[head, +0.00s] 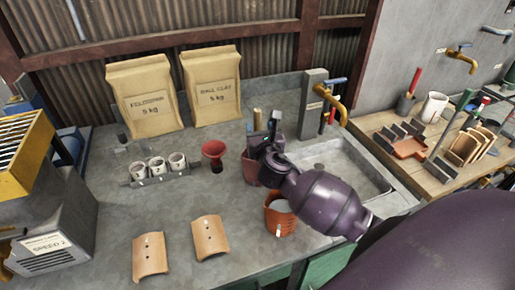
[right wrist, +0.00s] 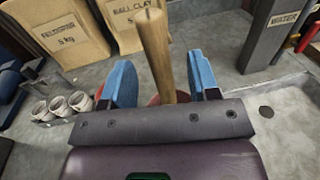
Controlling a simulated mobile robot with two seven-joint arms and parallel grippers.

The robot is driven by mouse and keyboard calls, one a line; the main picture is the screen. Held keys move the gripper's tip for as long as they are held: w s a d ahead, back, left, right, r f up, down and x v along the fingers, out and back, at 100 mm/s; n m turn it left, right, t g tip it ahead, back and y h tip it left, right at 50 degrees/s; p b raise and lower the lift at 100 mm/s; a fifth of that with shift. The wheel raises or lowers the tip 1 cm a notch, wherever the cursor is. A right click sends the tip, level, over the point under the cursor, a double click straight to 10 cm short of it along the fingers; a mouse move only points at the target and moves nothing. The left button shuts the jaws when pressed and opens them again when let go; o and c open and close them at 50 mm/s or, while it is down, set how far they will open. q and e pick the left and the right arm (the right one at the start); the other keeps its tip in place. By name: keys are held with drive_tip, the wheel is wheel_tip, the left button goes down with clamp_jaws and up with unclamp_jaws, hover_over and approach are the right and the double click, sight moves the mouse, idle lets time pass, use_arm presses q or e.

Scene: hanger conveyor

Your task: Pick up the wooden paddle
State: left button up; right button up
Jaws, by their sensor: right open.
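The wooden paddle's round handle (right wrist: 155,45) stands upright between the two blue fingers of my right gripper (right wrist: 163,80) in the right wrist view. There is a gap between the handle and each finger, and the jaws are open. In the head view the handle's top (head: 257,117) shows just behind my right gripper (head: 264,128). The handle rises from a reddish pot (head: 249,171), mostly hidden by the gripper. The paddle's lower part is hidden. My left gripper is not in view.
A red funnel-shaped piece (head: 214,149) and a rack of white cups (head: 158,167) stand left of the pot. An orange bucket (head: 279,214) is in front, close under my right arm. A sink (head: 345,165) lies right. Clay bags (head: 212,88) stand behind.

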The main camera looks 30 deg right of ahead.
drive_tip(key=x, duration=0.5)
drive_tip(key=shift+r+p, duration=0.1)
drive_tip(key=shift+p, duration=0.2)
drive_tip(key=c, duration=1)
